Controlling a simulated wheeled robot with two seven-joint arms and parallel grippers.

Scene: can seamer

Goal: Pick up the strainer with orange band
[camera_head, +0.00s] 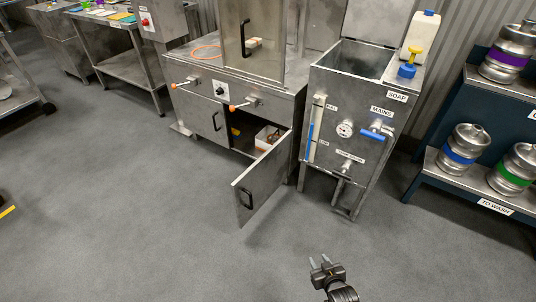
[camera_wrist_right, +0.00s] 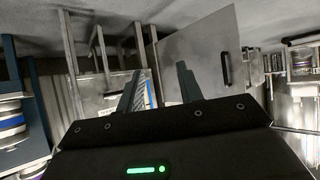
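I cannot make out a strainer with an orange band for certain. A thin orange loop (camera_head: 205,51) lies on the steel machine's top at the left of its window panel; I cannot tell whether it belongs to a strainer. A white box (camera_head: 267,139) with brownish contents sits inside the open lower cabinet, partly hidden. My right gripper (camera_head: 319,261) is low at the bottom centre of the head view, over the floor, in front of the open cabinet door. The right wrist view shows its two fingers (camera_wrist_right: 156,80) apart with nothing between them. My left gripper is not in view.
The open cabinet door (camera_head: 263,179) swings out over the floor. A steel sink unit (camera_head: 345,130) with a soap bottle (camera_head: 421,38) stands to its right. Kegs (camera_head: 463,144) rest on a blue rack at the right.

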